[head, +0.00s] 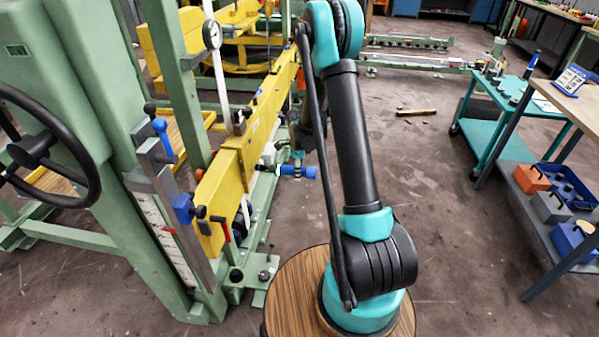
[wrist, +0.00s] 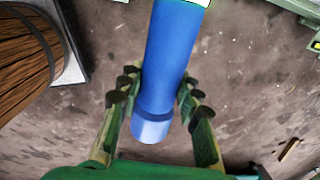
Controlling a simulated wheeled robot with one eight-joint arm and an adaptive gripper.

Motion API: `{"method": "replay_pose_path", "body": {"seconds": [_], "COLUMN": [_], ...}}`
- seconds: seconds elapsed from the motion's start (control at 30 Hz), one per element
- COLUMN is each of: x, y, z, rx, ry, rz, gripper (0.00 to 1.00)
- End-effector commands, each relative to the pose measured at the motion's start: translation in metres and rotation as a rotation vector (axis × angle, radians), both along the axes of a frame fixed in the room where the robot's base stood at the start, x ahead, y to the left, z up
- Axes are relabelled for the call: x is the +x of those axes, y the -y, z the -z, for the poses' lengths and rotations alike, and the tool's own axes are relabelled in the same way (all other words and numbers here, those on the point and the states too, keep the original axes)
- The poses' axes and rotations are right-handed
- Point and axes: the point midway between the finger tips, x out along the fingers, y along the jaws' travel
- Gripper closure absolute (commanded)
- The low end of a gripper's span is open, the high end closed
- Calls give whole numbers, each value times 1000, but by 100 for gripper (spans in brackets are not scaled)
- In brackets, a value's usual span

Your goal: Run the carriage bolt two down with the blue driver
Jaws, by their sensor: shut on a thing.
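The blue driver (wrist: 178,50) lies between the two green-and-black fingers of my gripper (wrist: 160,80) in the wrist view, and my gripper is shut on it. Its rounded butt end points to the bottom of that view and its far end runs up to the top edge. In the head view the driver (head: 297,171) lies about level beside the yellow beam (head: 238,160), its left end towards the machine. My arm partly hides the gripper there. I cannot pick out carriage bolt two, or tell whether the driver touches a bolt.
The green machine frame (head: 120,150) with a black handwheel (head: 40,150) stands on the left. A teal trolley (head: 500,130) and a workbench (head: 570,105) with blue and orange boxes below stand on the right. A wooden piece (head: 416,112) lies on the otherwise mostly clear floor between.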

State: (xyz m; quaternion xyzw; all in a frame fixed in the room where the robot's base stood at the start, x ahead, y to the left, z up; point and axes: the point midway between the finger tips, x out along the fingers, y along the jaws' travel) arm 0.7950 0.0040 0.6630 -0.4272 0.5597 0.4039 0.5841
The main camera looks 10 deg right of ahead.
Motion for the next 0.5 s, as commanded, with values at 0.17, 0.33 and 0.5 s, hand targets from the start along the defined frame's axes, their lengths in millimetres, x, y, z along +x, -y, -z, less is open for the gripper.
{"method": "replay_pose_path", "body": {"seconds": [0.17,0.33,0.5], "x": [1,1,2], "y": [-2,-4,-6], "z": [0,0,0], "rx": [0,0,0], "ry": [0,0,0], "rz": [0,0,0], "gripper": [100,100,100]}}
